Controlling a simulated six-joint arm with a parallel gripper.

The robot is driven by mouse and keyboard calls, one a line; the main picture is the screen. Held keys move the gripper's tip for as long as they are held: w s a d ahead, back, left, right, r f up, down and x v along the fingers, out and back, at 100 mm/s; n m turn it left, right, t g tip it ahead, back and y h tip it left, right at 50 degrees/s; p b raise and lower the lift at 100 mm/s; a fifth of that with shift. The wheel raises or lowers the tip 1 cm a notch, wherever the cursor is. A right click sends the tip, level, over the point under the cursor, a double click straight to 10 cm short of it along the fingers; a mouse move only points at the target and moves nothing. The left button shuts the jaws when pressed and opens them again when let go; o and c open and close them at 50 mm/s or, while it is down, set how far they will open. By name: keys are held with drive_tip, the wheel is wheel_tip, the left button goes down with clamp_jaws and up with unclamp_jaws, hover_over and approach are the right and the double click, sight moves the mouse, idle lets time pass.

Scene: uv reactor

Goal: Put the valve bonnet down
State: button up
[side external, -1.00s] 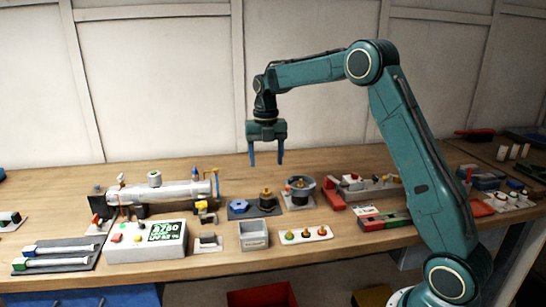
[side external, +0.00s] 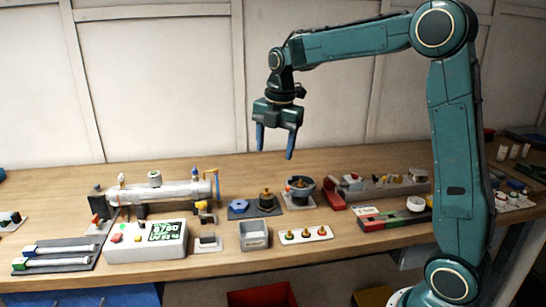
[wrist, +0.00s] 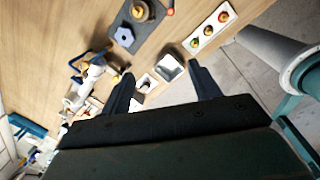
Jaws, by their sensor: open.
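The valve bonnet seems to be the dark round part with a brass top (side external: 266,198). It stands upright on a dark mat (side external: 276,210), beside a blue hexagonal piece (side external: 238,206). In the wrist view the brass-topped part (wrist: 145,10) is at the top edge, partly cut off, with the blue hexagonal piece (wrist: 124,37) below it. My gripper (side external: 275,152) is open and empty, in the air well above the mat and apart from everything. In the wrist view its two fingers (wrist: 161,72) are spread with nothing held between them.
A grey bin (side external: 254,236) and a white plate with several knobs (side external: 305,234) lie in front. A horizontal reactor tube (side external: 160,194) and a control box (side external: 146,239) are at left.

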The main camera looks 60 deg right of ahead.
drive_tip(key=s+a+r+m+t, duration=0.1)
drive_tip(key=s+a+r+m, duration=0.15)
drive_tip(key=s+m, duration=0.3)
drive_tip(key=s+a+r+m+t, duration=0.1)
drive_tip(key=s+a+m, duration=0.3)
drive_tip(key=s, duration=0.3)
drive_tip(key=s+a+f+m+t, duration=0.1)
drive_tip(key=s+f+m, duration=0.1)
drive_tip(key=s+m, duration=0.3)
drive_tip(key=s+a+f+m+t, duration=0.1)
drive_tip(key=s+a+m, duration=0.1)
drive_tip(key=s+m, duration=0.3)
drive_tip(key=shift+s+a+f, duration=0.2)
drive_tip(key=shift+s+f, duration=0.15)
drive_tip(key=shift+s, duration=0.9)
